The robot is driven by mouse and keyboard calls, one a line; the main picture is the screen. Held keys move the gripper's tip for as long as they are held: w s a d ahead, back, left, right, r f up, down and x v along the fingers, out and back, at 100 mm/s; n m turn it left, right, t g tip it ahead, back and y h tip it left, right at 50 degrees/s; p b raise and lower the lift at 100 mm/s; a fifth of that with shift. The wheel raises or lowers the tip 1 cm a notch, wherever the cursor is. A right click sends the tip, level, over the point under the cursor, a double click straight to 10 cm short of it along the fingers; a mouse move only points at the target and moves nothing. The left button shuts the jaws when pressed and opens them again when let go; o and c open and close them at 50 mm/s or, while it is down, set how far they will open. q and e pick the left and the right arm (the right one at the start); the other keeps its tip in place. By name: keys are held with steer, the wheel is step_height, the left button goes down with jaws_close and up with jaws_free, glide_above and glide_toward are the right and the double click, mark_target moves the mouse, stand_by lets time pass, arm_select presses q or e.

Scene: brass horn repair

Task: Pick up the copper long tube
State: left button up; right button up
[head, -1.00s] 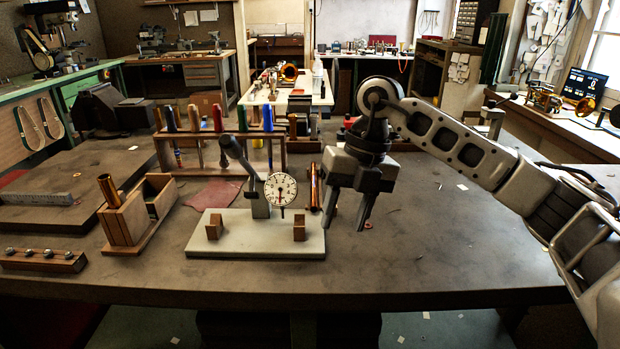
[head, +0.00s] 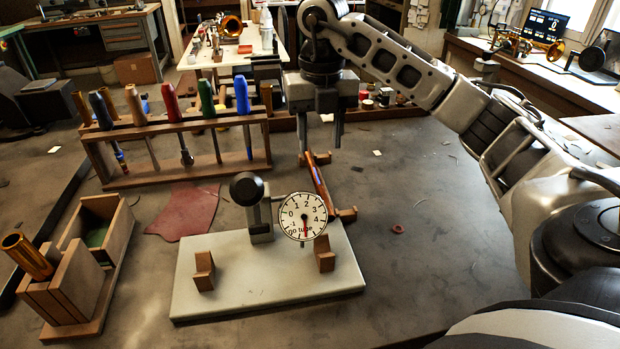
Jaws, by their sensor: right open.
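The copper long tube (head: 319,187) lies lengthwise away from me, just behind the gauge stand, on small wooden rests at its near and far ends. My right gripper (head: 321,147) points down with its two fingers apart, near the far end of the tube. Its fingers are empty, and I cannot tell their exact height above the tube. My left gripper is out of view.
A dial gauge (head: 303,216) stands on a pale base (head: 255,278) in front of the tube. A wooden tool rack (head: 185,146) is to the left. A wooden box (head: 100,262) holds a brass tube (head: 28,256). The bench to the right is mostly clear.

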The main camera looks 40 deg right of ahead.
glide_above(323, 193)
steer(key=f, duration=0.6)
steer(key=shift+w+a+f, duration=0.15)
steer(key=shift+a+f, duration=0.05)
steer(key=shift+a, duration=0.1)
steer(key=f, duration=0.4)
steer(key=shift+s+d+f+p, duration=0.25)
steer(key=shift+d+p, duration=0.05)
steer(key=shift+p, duration=0.1)
steer(key=shift+w+f, duration=0.1)
steer(key=shift+f, duration=0.55)
jaws_close()
